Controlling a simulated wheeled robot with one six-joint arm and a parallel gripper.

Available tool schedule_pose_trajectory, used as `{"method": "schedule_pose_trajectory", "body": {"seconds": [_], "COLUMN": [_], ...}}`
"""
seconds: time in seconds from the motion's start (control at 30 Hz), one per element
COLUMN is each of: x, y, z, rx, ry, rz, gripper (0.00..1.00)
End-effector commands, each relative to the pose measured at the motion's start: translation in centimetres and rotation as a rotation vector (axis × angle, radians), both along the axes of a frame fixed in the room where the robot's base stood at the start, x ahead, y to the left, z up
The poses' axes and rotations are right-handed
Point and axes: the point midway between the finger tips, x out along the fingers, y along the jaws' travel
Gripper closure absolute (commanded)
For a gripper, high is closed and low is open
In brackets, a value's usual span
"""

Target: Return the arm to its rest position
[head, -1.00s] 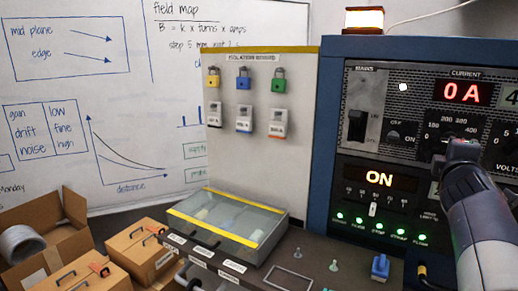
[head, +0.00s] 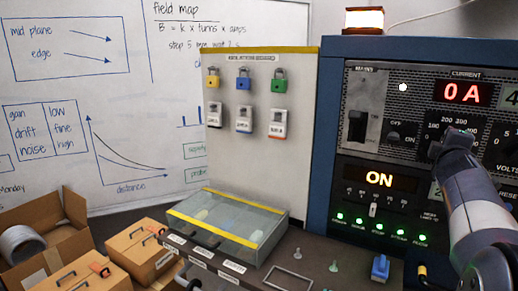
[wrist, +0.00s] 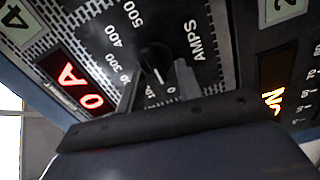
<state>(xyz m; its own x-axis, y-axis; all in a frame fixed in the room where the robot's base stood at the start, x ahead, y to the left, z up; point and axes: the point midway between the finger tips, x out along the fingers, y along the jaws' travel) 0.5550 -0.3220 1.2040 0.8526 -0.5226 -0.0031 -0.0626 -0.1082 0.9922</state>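My arm (head: 480,215) reaches up from the lower right of the head view, bent and raised in front of the power cabinet. My gripper (head: 447,145) is at its upper end, over the lower part of the current dial. In the wrist view the dark edge of my gripper (wrist: 155,118) crosses the lower half. The amps dial with its dark knob (wrist: 155,62) lies just beyond it. No held object shows.
The cabinet's current display (head: 469,92) reads 0 A, and a lower display (head: 379,179) reads ON above several green lights. Cardboard boxes (head: 137,250) are at left.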

Motion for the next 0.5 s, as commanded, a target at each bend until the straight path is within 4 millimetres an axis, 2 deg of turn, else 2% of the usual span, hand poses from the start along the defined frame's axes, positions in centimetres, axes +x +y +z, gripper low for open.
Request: {"method": "schedule_pose_trajectory", "body": {"seconds": [0.3, 0.5], "x": [-0.18, -0.25], "y": [-0.12, -0.22], "z": [0.75, 0.81], "rx": [0.367, 0.507], "ry": [-0.226, -0.312], "rz": [-0.001, -0.002], "gripper": [0.66, 0.66]}}
